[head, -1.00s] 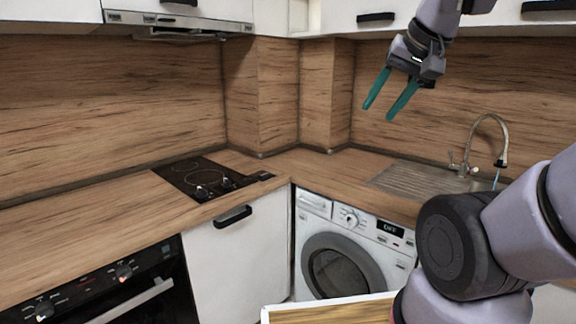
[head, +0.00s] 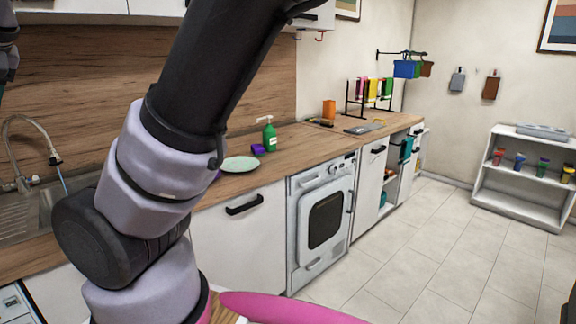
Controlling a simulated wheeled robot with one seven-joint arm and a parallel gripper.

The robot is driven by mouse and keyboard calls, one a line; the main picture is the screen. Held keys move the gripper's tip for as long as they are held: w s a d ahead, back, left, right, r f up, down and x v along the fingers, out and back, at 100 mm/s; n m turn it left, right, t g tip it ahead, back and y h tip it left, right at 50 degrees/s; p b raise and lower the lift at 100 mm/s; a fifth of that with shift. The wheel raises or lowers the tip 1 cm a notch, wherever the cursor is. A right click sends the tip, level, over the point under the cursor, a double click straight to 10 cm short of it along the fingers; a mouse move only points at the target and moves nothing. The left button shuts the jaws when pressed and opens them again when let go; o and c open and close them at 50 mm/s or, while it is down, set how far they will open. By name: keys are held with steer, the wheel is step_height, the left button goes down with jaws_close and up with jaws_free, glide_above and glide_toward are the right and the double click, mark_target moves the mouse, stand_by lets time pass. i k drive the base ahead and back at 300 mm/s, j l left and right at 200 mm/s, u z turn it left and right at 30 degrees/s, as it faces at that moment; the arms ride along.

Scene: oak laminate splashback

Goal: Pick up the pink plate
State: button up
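My arm crosses the left half of the view, to the left of the pink thing. A grey piece at the far left edge is probably part of my wrist, and the gripper's fingers are out of the picture.
A pale green plate (head: 240,164), a purple sponge (head: 258,149) and a green soap bottle (head: 269,135) are on the counter (head: 300,142). The sink (head: 22,212) is at left. A white shelf (head: 520,176) stands far right. The tiled floor (head: 420,250) is clear.

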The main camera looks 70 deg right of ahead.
mark_target(235, 164)
steer(key=l+z, duration=0.2)
steer(key=z, duration=1.75)
steer(key=i+z, duration=0.25)
steer(key=i, duration=0.2)
steer(key=i+j+z, duration=0.1)
steer(key=i+z, duration=0.15)
steer(key=i, duration=0.2)
